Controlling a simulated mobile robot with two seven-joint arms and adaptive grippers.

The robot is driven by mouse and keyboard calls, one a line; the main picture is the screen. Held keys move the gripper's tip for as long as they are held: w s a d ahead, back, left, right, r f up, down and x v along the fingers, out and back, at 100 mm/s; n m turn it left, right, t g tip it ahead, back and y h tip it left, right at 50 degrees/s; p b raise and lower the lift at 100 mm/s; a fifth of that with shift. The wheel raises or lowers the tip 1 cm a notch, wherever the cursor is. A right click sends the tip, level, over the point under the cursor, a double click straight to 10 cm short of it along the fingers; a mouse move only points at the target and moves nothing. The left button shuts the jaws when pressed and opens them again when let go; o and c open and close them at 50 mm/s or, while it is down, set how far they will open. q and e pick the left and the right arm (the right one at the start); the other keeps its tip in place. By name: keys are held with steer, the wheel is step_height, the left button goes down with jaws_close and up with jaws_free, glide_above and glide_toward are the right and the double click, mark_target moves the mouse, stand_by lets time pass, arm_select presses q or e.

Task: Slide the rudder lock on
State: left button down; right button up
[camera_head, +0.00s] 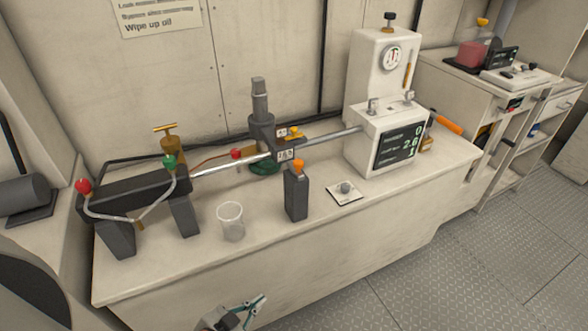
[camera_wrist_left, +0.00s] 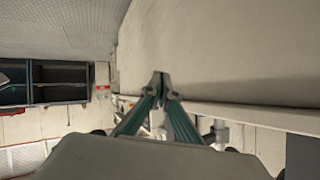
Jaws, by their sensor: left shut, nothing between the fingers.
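No part is clearly readable as the rudder lock. A yellow-orange piece with a small label plate (camera_head: 290,132) sits by the dark upright post (camera_head: 262,125) at the middle of the bench. A second label plate (camera_head: 286,155) is just below it, beside the silver rod (camera_head: 230,165). My left gripper (camera_head: 259,302) is low in front of the bench, apart from these parts. Its teal fingers also show in the left wrist view (camera_wrist_left: 162,88), closed together with nothing between them. My right gripper is not in view.
On the bench (camera_head: 160,270) stand a clear cup (camera_head: 231,222), a dark block with an orange top (camera_head: 296,193), a small knob plate (camera_head: 345,190) and a white gauge unit with a display (camera_head: 378,135). Red and green knobs are at left. The bench's front strip is mostly clear.

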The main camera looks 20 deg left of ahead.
mark_target(295, 175)
arm_select(q)
steer(key=w+a+r+m+t+h, duration=0.3)
steer(key=w+r+m, duration=0.5)
steer(key=r, duration=0.6)
step_height(295, 175, up, 15)
steer(key=w+d+m+g+h, duration=0.1)
steer(key=m+h, duration=0.4)
steer(key=m, duration=0.5)
steer(key=shift+w+m, duration=0.3)
steer(key=shift+w, duration=0.5)
steer(key=shift+w+d, duration=0.1)
steer(key=shift+d, duration=0.05)
steer(key=w+d+f+p, duration=0.1)
steer(key=w+d, duration=0.3)
steer(key=w, duration=0.6)
steer(key=shift+w+p, duration=0.35)
